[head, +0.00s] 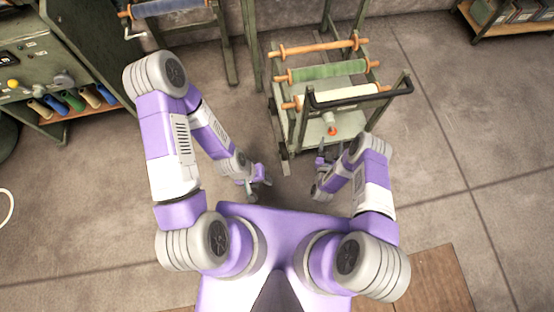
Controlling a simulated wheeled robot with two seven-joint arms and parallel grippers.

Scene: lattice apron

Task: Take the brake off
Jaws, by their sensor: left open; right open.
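A green-grey cart (290,120) stands in front of me with several rollers across its top. A small orange-red knob (332,131) shows low on its near side, above the pale lower deck; it may be the brake, but I cannot tell its setting. My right gripper (321,158) is open and empty, just below and left of the knob, apart from it as far as I can see. My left gripper (259,188) is open and empty, above the floor to the left of the cart's near end.
A black push handle (360,98) spans the cart's near end above the knob. A cabinet (40,60) with coloured rolls stands at the left, a crank-fitted stand (180,12) at the back. A shelf (500,20) is at the far right. Floor right of the cart is clear.

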